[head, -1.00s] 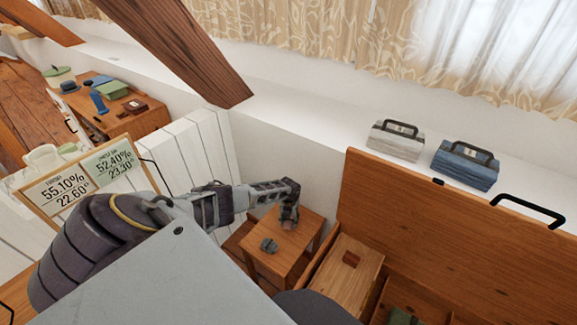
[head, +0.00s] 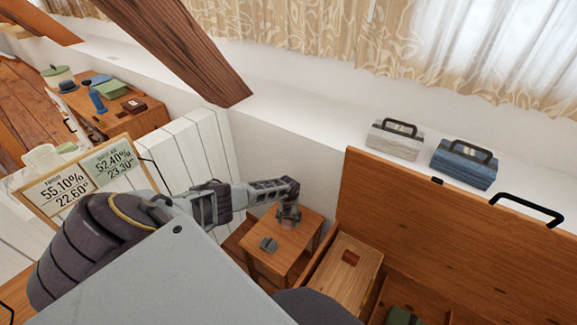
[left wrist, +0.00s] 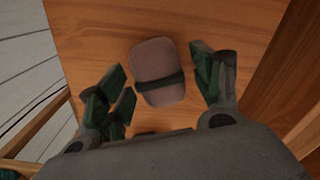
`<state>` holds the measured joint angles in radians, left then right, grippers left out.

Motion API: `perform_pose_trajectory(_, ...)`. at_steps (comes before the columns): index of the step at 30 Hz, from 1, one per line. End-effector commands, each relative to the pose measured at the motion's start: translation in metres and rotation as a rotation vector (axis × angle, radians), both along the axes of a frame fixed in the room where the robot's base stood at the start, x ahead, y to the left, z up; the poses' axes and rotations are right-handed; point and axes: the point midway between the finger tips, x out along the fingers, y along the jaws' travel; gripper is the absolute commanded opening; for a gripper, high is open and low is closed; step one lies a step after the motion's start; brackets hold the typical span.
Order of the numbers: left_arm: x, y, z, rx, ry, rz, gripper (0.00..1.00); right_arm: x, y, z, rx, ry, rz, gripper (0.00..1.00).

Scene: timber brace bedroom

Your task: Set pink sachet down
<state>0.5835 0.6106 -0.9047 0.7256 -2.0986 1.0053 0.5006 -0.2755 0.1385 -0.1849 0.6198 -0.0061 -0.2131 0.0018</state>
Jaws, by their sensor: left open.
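The pink sachet (left wrist: 158,88), a dull pink pad with a dark band across it, lies flat on the small wooden table (left wrist: 95,25) in the left wrist view. My left gripper (left wrist: 161,83) is open above it. Its green-grey fingers stand on either side of the sachet, with visible gaps. In the head view the left gripper (head: 288,212) is over the far part of the same small table (head: 291,240), and the sachet cannot be made out clearly under it. My right gripper is not in view.
A small grey-blue item (head: 268,244) sits on the table's near part. White slatted panels (head: 190,150) stand behind my arm.

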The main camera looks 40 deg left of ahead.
Motion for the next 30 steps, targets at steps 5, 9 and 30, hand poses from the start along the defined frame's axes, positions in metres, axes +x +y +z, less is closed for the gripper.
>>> perform_pose_trajectory(5,0.0,0.001,0.016,0.001,0.0,0.0,0.66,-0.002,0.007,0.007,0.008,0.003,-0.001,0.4)
perform_pose_trajectory(9,0.0,0.001,0.029,0.001,-0.002,0.0,0.66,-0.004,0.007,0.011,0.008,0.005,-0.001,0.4)
perform_pose_trajectory(30,0.0,0.001,0.098,0.001,0.0,-0.001,0.66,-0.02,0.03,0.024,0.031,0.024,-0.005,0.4)
